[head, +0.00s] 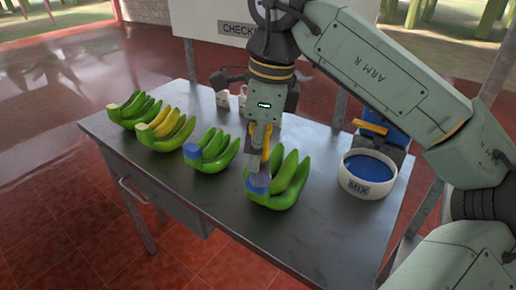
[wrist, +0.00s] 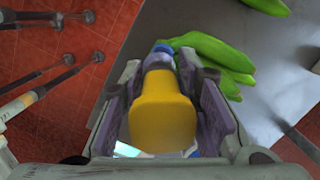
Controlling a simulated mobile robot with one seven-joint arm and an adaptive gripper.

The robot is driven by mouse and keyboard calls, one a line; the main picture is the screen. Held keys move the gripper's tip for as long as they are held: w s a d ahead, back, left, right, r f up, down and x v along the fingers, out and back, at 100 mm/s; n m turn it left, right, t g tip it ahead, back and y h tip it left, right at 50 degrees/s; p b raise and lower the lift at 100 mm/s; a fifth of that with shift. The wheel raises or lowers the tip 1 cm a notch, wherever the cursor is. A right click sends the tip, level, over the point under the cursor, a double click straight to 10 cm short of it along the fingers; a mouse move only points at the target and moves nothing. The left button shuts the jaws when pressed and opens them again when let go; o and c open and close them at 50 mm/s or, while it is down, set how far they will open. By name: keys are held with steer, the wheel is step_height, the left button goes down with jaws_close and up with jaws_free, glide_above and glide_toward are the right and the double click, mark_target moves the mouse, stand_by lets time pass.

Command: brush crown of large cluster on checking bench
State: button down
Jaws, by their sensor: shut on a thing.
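My gripper (head: 260,152) is shut on a brush with a yellow handle (wrist: 163,108), pointing down over the checking bench (head: 320,230). The large green cluster (head: 283,190) lies at the bench's front right. Its crown, at its left end, looks blue (head: 258,183), and the gripper's tips are right above it. The bristles are largely hidden, so I cannot tell whether they touch the crown. In the wrist view green fingers of a cluster (wrist: 215,50) show beyond the brush, with a blue patch (wrist: 163,48) at the brush's far end.
A green cluster with a blue crown (head: 212,152), a partly yellow cluster (head: 170,130) and a green cluster (head: 136,110) line the bench to the left. A white MIX bowl (head: 352,186) of blue liquid stands right. Behind it is a blue block with a yellow bar (head: 370,128).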

steer(key=shift+w+a, duration=0.4)
steer(key=shift+a, duration=0.25)
steer(key=shift+s+d, duration=0.3)
steer(key=shift+d, duration=0.2)
steer(key=shift+s+d, duration=0.3)
steer(key=shift+d, duration=0.2)
step_height(320, 180, up, 9)
steer(key=p, duration=0.6)
steer(key=shift+p, duration=0.3)
